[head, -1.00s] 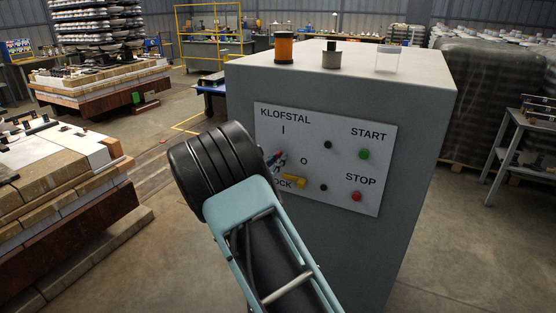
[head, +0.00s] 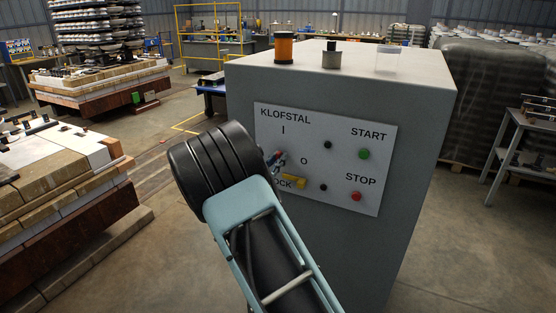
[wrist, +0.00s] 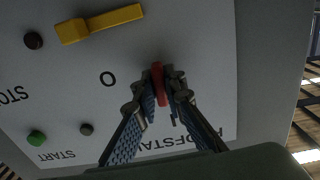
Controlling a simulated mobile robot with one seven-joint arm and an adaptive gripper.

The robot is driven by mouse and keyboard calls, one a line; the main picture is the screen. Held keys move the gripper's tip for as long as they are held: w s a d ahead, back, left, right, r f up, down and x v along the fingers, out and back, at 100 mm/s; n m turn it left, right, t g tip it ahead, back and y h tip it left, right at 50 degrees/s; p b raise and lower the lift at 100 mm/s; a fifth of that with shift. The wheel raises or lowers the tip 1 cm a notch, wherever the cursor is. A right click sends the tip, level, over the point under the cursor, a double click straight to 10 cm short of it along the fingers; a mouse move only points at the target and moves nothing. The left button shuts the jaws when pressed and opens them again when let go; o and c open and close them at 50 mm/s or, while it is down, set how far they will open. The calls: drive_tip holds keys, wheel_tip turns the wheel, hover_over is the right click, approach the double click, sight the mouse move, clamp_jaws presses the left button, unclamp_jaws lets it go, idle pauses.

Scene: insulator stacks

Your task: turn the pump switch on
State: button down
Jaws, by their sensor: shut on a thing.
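A grey cabinet carries a white control panel (head: 338,150) lettered KLOFSTAL, with an I mark and an O mark. A red switch handle (wrist: 158,84) sits between my two fingertips in the wrist view, beside the O and pointing roughly toward the I. My gripper (wrist: 160,92) is shut on this handle, one finger on each side. In the head view my gripper (head: 278,165) is at the panel's left part, and only a bit of red shows there. My wrist hides part of the panel's left edge. The pivot of the handle is partly hidden.
A yellow lock lever (head: 293,182) is close below my gripper. A green START button (head: 364,154), a red STOP button (head: 356,196) and black knobs are to the right. An orange spool (head: 284,48) and small containers stand on the cabinet top. Brick-like stacks (head: 60,190) are at left.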

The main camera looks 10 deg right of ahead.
idle(0.6)
drive_tip(key=c, duration=2)
unclamp_jaws()
drive_tip(key=shift+c, duration=0.2)
drive_tip(key=v, duration=1.2)
drive_tip(key=shift+f, duration=0.15)
